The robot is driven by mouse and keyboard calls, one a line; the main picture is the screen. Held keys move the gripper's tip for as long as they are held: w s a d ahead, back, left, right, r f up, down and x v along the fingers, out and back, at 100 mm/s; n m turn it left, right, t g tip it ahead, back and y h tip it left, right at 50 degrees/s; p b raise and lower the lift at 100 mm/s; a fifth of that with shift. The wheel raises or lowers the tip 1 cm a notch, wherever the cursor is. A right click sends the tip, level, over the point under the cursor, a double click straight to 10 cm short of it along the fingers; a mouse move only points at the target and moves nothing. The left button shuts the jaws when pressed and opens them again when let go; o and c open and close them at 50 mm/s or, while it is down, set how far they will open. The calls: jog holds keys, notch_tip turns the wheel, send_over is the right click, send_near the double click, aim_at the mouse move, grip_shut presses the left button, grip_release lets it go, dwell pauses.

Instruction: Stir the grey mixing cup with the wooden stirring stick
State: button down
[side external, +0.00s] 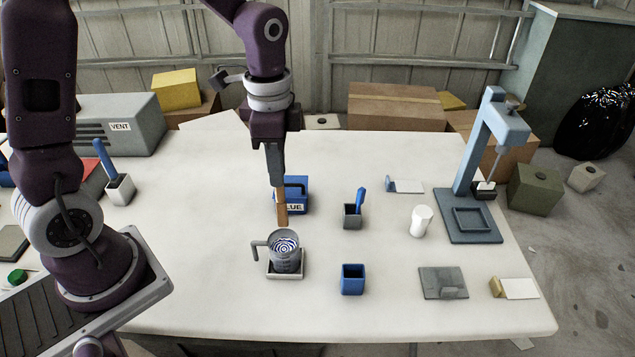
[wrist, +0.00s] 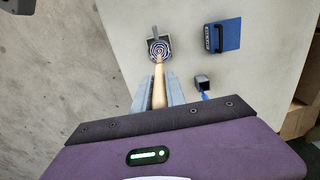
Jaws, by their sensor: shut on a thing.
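The grey mixing cup (side external: 287,262) has a side handle and stands upright on a small pale square base (side external: 285,277). A blue and white swirl shows inside it; the cup is also in the wrist view (wrist: 158,38). My gripper (side external: 277,182) is shut on the wooden stirring stick (side external: 282,212), which points down. In the side view the stick's lower end shows at the cup's far rim, above or behind it. In the wrist view the stick (wrist: 159,90) lies between the fingers and points at the cup's mouth. The exact gap between tip and cup is unclear.
A blue labelled container (side external: 297,183) stands just behind the stick. A grey holder (side external: 352,217) with a blue tool, a blue cup (side external: 352,280) and a white cylinder (side external: 421,222) stand to the right. A blue-grey stand (side external: 468,200) is farther right. The table left of the cup is clear.

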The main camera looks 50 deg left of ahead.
aim_at(279, 202)
jog(key=shift+s+a, duration=0.2)
jog(key=shift+f, duration=5.5)
jog(key=shift+w+d, duration=0.1)
